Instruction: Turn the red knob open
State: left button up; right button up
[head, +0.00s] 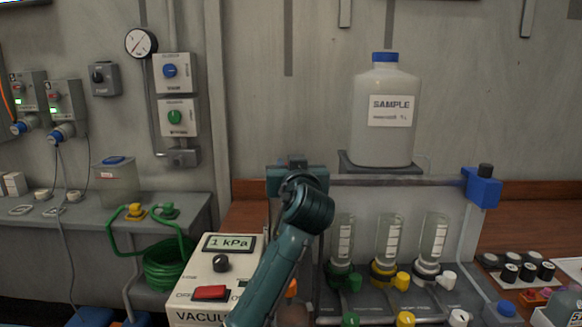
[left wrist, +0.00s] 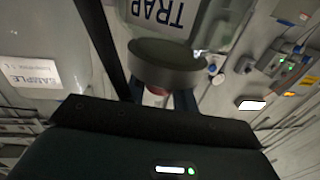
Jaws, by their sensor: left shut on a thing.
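My left arm rises from the bottom of the head view, and its wrist (head: 305,205) hides its fingers there. In the left wrist view my left gripper (left wrist: 158,100) is shut around the red knob (left wrist: 156,90). Only a small red sliver of the knob shows between the two dark fingers. A grey round cap or collar (left wrist: 166,64) sits just beyond it, beside a clear vessel with a TRAP label (left wrist: 168,12). I cannot tell how far the knob is turned. In the head view the knob is hidden. My right gripper is not in view.
The vacuum box (head: 205,262) reads 1 kPa and has a red switch (head: 210,292), left of my arm. Right of it stands a rack with graduated tubes (head: 389,240) and coloured valves. A SAMPLE bottle (head: 385,135) stands on a shelf above. A green hose (head: 168,265) hangs left.

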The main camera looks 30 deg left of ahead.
pick_arm(q)
jog(key=shift+f, duration=0.2)
jog(key=o, duration=0.9)
jog(key=shift+r, duration=0.1)
jog(key=b+v, duration=0.1)
jog(key=v, duration=1.2)
jog(key=shift+d+b, duration=0.15)
jog(key=shift+b, duration=0.2)
jog(key=shift+w, duration=0.1)
